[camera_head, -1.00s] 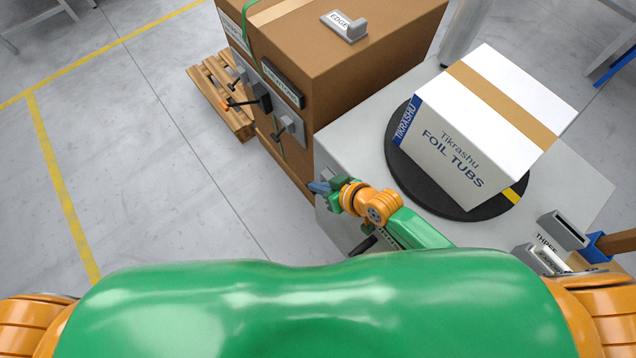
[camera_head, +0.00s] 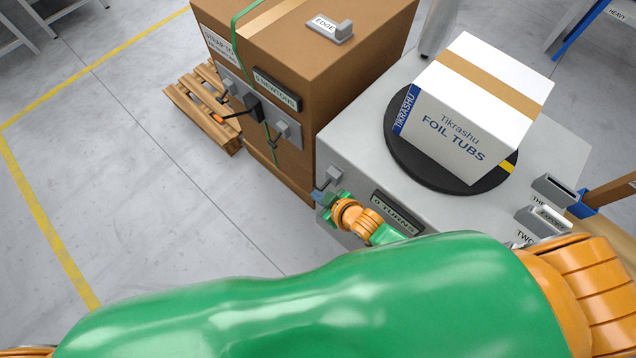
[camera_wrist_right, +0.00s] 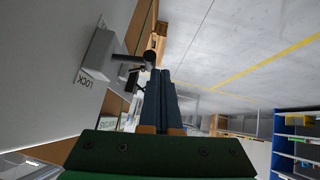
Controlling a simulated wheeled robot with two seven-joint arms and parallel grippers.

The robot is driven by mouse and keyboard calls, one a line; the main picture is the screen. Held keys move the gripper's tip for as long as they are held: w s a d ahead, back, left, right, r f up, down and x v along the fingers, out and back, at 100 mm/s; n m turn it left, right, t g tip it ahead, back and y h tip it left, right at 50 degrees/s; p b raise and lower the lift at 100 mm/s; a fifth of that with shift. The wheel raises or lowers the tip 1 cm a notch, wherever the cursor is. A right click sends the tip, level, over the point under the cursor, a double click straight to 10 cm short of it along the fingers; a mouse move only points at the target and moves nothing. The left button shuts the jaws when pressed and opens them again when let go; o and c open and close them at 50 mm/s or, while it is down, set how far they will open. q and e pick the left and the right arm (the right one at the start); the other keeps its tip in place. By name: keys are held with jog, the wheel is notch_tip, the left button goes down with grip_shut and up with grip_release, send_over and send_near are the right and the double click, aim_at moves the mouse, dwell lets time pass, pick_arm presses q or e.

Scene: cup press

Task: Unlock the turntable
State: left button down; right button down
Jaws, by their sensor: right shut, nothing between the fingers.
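The black round turntable (camera_head: 408,163) sits on a grey bench (camera_head: 345,130) and bears a white "FOIL TUBS" box (camera_head: 470,110). A grey lock block (camera_head: 333,176) is on the bench's front, near its left corner. In the right wrist view the lock block (camera_wrist_right: 101,55) carries a "LOCK" label (camera_wrist_right: 93,78) and a dark lever with a round knob (camera_wrist_right: 149,57). My right gripper (camera_head: 321,198) is at the lock; in the wrist view its closed, empty fingers (camera_wrist_right: 160,74) end beside the knob. I cannot tell whether they touch it. My left gripper is out of view.
A brown carton (camera_head: 300,75) on a wooden pallet (camera_head: 200,108) stands close left of the bench. A "0 TURNS" plate (camera_head: 396,213) is on the bench front. Slotted holders (camera_head: 553,190) are at the right. Floor at left is open.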

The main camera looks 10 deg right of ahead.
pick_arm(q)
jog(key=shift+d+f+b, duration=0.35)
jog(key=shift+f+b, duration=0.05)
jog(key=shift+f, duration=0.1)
pick_arm(e)
notch_tip(320, 180, down, 2)
jog(key=shift+d, duration=0.1)
jog(key=shift+f, duration=0.1)
dwell(0.3)
